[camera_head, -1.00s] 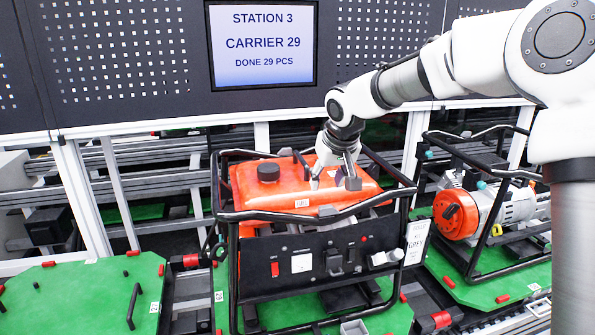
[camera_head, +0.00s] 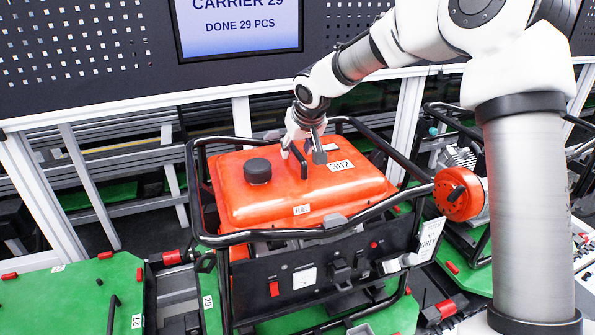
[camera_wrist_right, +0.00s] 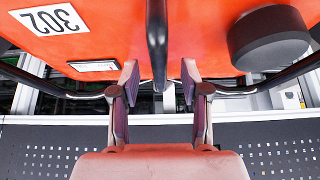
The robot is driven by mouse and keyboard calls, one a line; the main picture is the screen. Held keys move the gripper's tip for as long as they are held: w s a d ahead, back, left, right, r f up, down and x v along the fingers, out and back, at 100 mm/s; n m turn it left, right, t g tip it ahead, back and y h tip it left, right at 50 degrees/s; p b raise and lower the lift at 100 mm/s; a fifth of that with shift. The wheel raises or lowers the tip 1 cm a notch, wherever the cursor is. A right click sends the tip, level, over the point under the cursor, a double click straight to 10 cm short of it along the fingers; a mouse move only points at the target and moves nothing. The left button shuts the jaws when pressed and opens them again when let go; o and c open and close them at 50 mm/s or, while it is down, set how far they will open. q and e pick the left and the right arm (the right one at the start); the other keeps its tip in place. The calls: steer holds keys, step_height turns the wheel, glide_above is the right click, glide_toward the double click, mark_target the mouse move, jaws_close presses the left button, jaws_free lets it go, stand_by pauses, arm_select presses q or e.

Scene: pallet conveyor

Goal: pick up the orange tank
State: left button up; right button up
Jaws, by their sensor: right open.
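The orange tank (camera_head: 240,200) sits inside the black tube frame (camera_head: 225,238) of a generator. It has a black cap (camera_head: 258,171), a black handle (camera_head: 299,160) on top and a white label reading 302. My right gripper (camera_head: 302,156) is open, pointing down at the tank's top with its fingers around the handle. In the right wrist view the handle (camera_wrist_right: 157,40) runs between the two open fingers (camera_wrist_right: 159,75), with gaps on both sides. The orange tank (camera_wrist_right: 110,35) fills the upper part of that view. My left gripper is not in view.
A second generator with an orange round part (camera_head: 461,194) stands to the right, partly behind my right arm. A green pallet (camera_head: 75,290) lies at the lower left, with a small black handle. A dark perforated panel with a screen (camera_head: 240,25) stands behind.

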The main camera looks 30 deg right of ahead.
mark_target(295, 148)
steer(key=shift+w+d+f, duration=0.2)
steer(key=shift+w+f, duration=0.4)
steer(key=shift+w, duration=0.05)
steer(key=shift+w+d+f, duration=0.15)
steer(key=shift+w+f, duration=0.4)
steer(key=shift+w, duration=0.05)
steer(key=shift+s+a+r, duration=0.2)
steer(key=shift+s+r, duration=0.2)
steer(key=shift+s, duration=0.2)
jaws_close()
steer(key=shift+w+r, duration=0.1)
steer(key=shift+w, duration=0.15)
